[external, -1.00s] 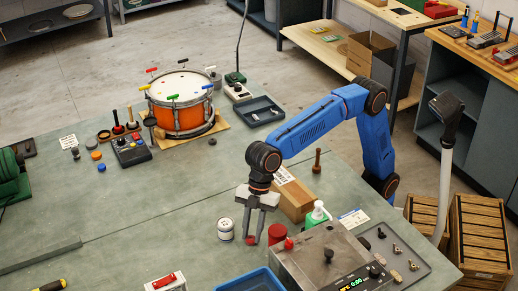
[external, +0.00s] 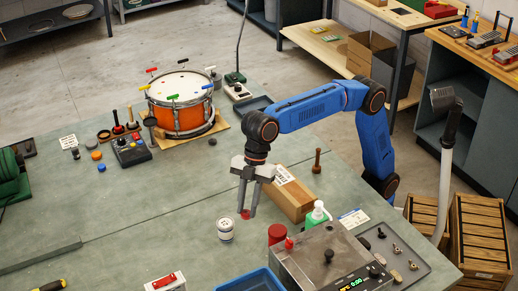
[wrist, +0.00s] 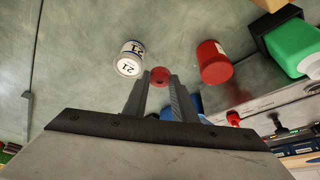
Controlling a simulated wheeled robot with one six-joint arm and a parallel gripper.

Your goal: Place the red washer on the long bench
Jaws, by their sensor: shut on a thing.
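My gripper (external: 246,212) is shut on the small red washer (external: 245,214), which sits between its fingertips above the long bench (external: 130,235). I cannot tell the exact gap between washer and bench.
A white can (external: 225,230) stands close to the gripper. A red can (external: 277,234), a cardboard box (external: 292,200) and a grey machine (external: 320,258) lie to the right. A blue tray (external: 252,281) is in front.

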